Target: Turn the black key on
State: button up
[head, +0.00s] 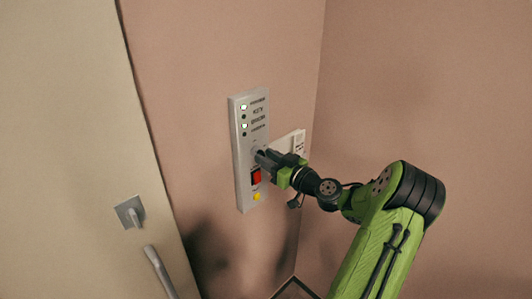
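A grey control panel (240,150) is mounted on the pink wall. Two lit indicators and dark dots sit beside printed labels on its upper half. A red switch (256,177) and a yellow button (256,197) are on its lower part. My gripper (261,156) is at the panel's middle, just above the red switch, its fingertips close to the panel face. The black key cannot be told apart from the dark fingers there. Whether the fingers touch or hold it is too small to see.
A white plate (299,142) is on the wall behind my gripper, to the right of the panel. A beige door (70,130) with a metal lock plate (130,212) and a handle (160,272) is at left. A wall corner lies right of the panel.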

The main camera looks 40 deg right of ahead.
jog(key=shift+w+d, duration=0.1)
jog(key=shift+w, duration=0.35)
grip_shut()
